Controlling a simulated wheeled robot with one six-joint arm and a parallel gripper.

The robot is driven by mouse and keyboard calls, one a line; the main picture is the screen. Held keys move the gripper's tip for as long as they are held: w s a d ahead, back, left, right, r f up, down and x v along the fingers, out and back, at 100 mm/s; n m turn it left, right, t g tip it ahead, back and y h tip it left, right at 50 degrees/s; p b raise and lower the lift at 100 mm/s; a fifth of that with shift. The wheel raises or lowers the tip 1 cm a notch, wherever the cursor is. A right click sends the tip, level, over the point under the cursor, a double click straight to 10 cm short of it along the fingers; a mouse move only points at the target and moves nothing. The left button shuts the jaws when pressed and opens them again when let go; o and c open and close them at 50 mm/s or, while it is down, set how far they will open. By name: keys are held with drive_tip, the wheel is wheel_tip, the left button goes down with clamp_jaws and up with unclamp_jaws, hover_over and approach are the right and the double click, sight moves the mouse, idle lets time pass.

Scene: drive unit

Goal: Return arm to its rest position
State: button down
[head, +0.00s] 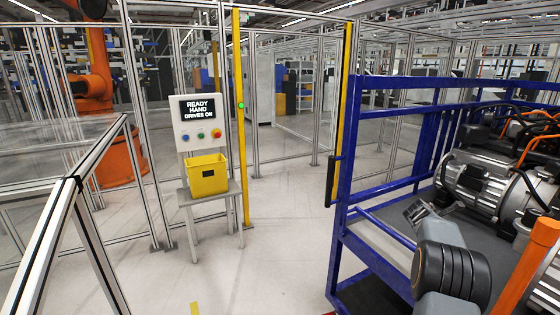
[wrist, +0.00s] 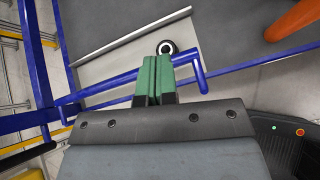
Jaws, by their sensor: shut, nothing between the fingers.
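My gripper (wrist: 154,76) shows in the wrist view as two green fingers pressed together, with nothing between them. It points over the grey deck and blue rail of a blue cart, and whether it touches the rail I cannot tell. In the head view my arm (head: 440,238) shows at the lower right as grey links and a dark ribbed joint, in front of the blue cart (head: 385,187). The green fingers cannot be made out there.
Motors with cables (head: 482,183) lie on the cart deck. An orange post (head: 530,262) stands close to my arm. Fencing surrounds the area; the central floor (head: 265,270) is clear.

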drive_tip(key=s+a+f+m+g+y, duration=0.25)
drive_tip(key=s+a+f+m, duration=0.35)
drive_tip(key=m, duration=0.3)
drive_tip(key=s+a+r+m+t+y, duration=0.1)
drive_tip(key=s+a+r+m+y, duration=0.1)
drive_tip(key=s+a, duration=0.6)
drive_tip(key=s+a+r+m+t+y, duration=0.1)
drive_tip(key=s+a+r+m, duration=0.4)
drive_tip(key=a, duration=0.9)
drive_tip(key=s+a+r+m+t+y, duration=0.1)
drive_tip(key=s+a+r+m+y, duration=0.2)
drive_tip(key=s+a, duration=0.8)
drive_tip(key=shift+s+a+r+m+y, duration=0.15)
drive_tip(key=shift+a+r+m+y, duration=0.1)
drive_tip(key=shift+a+m+y, duration=0.3)
